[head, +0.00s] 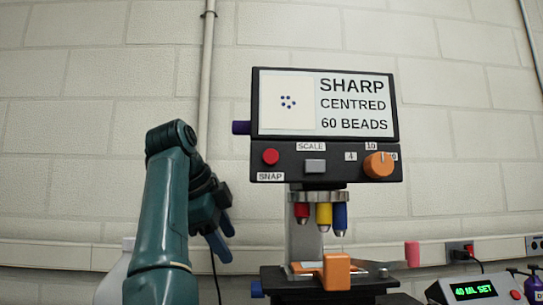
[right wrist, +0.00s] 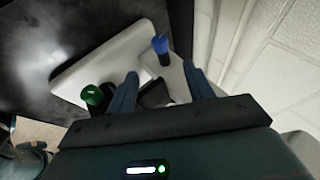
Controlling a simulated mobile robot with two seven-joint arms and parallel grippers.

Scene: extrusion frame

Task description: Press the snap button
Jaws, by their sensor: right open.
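The snap button (head: 270,157) is a round red button at the left of the black control panel, above a label reading SNAP. The panel (head: 326,178) sits under a screen (head: 355,103) that reads SHARP, CENTRED, 60 BEADS. My right gripper (head: 219,236) is to the left of the microscope and lower than the button, clear of it, with its blue fingers pointing down. In the right wrist view the fingers (right wrist: 161,84) are spread apart with nothing held between them. The button does not show in that view. My left gripper is not in view.
The panel also has a grey scale button (head: 315,166) and an orange knob (head: 378,164). Coloured objectives (head: 323,214) hang below. A device reading 40 ML SET (head: 472,290) stands at right. Green-capped (right wrist: 92,95) and blue-capped (right wrist: 160,45) items are near the fingers.

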